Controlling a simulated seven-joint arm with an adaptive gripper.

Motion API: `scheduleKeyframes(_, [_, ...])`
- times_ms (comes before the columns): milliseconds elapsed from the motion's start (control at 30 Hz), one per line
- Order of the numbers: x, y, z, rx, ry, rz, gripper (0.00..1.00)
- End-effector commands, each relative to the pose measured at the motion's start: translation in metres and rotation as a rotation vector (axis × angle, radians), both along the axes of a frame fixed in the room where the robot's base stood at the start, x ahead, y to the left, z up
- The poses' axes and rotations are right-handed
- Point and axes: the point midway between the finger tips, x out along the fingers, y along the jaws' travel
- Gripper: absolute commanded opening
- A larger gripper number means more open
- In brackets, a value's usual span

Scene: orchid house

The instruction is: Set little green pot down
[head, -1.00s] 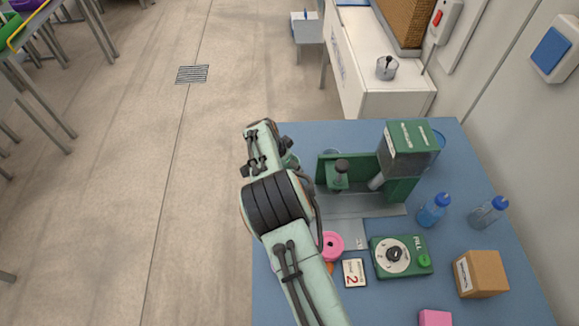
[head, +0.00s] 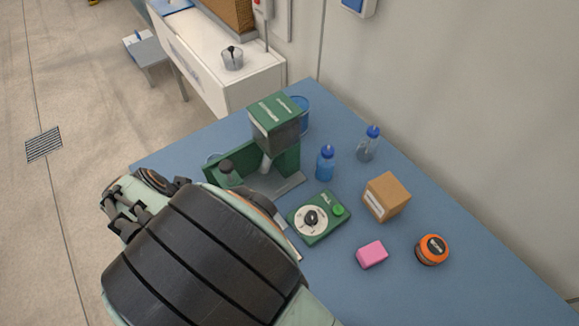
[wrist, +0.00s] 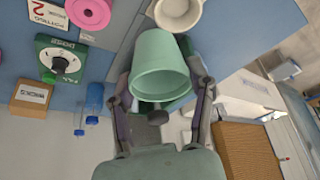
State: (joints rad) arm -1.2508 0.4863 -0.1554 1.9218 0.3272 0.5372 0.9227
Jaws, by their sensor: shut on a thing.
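The little green pot (wrist: 160,52) is pale green and fills the middle of the wrist view. My gripper (wrist: 162,72) is shut on it, with one finger along each side. A wide rim of the pot faces the wrist camera. What lies directly beneath the pot is mostly hidden, so I cannot tell whether it touches anything. A cream, round, open vessel (wrist: 180,10) shows just beyond the pot in the wrist view.
On the blue bench (head: 440,290) stand a green machine (head: 275,130), a green dial box (head: 318,218), a cardboard box (head: 386,198), a pink block (head: 371,254), an orange-lidded jar (head: 432,250), a blue bottle (head: 326,163) and a clear bottle (head: 368,145). A pink ring (wrist: 88,12) lies near the dial box.

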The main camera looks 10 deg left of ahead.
Motion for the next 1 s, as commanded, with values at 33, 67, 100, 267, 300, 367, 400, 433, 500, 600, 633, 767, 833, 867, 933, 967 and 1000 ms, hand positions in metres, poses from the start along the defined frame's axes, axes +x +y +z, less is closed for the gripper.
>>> scheduleKeyframes(33, [0.000, 0.000, 0.003, 0.001, -0.001, -0.001, 0.28])
scheduleKeyframes(67, [0.000, 0.001, 0.006, 0.002, -0.001, 0.000, 0.28])
scheduleKeyframes(100, [0.001, 0.001, 0.010, 0.003, -0.001, 0.000, 0.28])
scheduleKeyframes(267, [0.000, 0.001, 0.038, 0.004, -0.001, 0.001, 0.28])
scheduleKeyframes(300, [0.000, 0.001, 0.045, 0.005, -0.001, 0.000, 0.28])
scheduleKeyframes(367, [0.004, -0.003, 0.051, 0.003, 0.000, -0.014, 0.28])
scheduleKeyframes(400, [0.010, -0.009, 0.049, 0.000, 0.001, -0.041, 0.28])
scheduleKeyframes(433, [0.014, -0.013, 0.049, 0.000, 0.001, -0.058, 0.28])
scheduleKeyframes(500, [0.023, -0.023, 0.049, -0.001, 0.002, -0.103, 0.28])
scheduleKeyframes(600, [0.039, -0.041, 0.048, 0.000, 0.004, -0.180, 0.28])
scheduleKeyframes(633, [0.044, -0.048, 0.048, 0.000, 0.005, -0.208, 0.28])
scheduleKeyframes(767, [0.070, -0.087, 0.048, 0.000, 0.008, -0.360, 0.28])
scheduleKeyframes(833, [0.086, -0.116, 0.048, 0.002, 0.009, -0.468, 0.28])
scheduleKeyframes(867, [0.093, -0.131, 0.048, 0.002, 0.009, -0.522, 0.28])
scheduleKeyframes(933, [0.107, -0.170, 0.048, 0.003, 0.011, -0.659, 0.28])
scheduleKeyframes(967, [0.112, -0.188, 0.048, 0.002, 0.012, -0.722, 0.28])
scheduleKeyframes(1000, [0.117, -0.213, 0.048, 0.003, 0.012, -0.809, 0.28])
